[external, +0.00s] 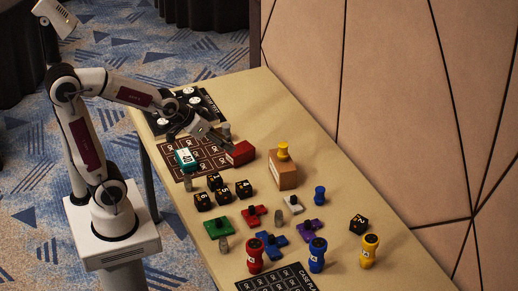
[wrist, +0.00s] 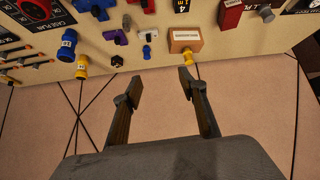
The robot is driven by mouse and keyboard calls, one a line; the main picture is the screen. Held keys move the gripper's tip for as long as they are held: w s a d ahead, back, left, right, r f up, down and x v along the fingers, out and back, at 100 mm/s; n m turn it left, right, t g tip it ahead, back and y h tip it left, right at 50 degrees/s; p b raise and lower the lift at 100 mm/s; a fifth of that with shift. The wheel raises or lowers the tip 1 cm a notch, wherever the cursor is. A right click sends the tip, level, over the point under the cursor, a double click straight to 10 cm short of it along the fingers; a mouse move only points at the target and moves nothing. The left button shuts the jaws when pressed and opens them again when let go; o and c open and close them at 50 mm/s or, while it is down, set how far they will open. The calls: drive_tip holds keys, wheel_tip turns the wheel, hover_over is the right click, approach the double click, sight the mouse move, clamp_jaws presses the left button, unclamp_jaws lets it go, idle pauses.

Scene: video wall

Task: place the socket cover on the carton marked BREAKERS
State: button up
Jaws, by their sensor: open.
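A brown carton (external: 284,176) stands mid-table toward the wall. It shows in the wrist view (wrist: 183,46) with a white label too small to read surely. My gripper (wrist: 159,82) is open and empty, raised over the table's far end, away from the carton.
A red box (external: 240,153) and teal box (external: 186,158) stand near the gripper. Black number cubes (external: 215,181), coloured knobbed plates (external: 271,245) and red, blue and yellow pegs (external: 317,255) crowd the near half. A panelled wall (external: 390,100) runs along the right side.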

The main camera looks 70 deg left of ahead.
drive_tip(key=s+d+r+g, duration=0.1)
drive_tip(key=s, duration=0.7)
drive_tip(key=s+r+m+g, duration=0.1)
drive_tip(key=s+r, duration=0.1)
drive_tip(key=s, duration=0.7)
drive_tip(key=shift+s+d+g, duration=0.25)
drive_tip(key=shift+d+g, duration=0.15)
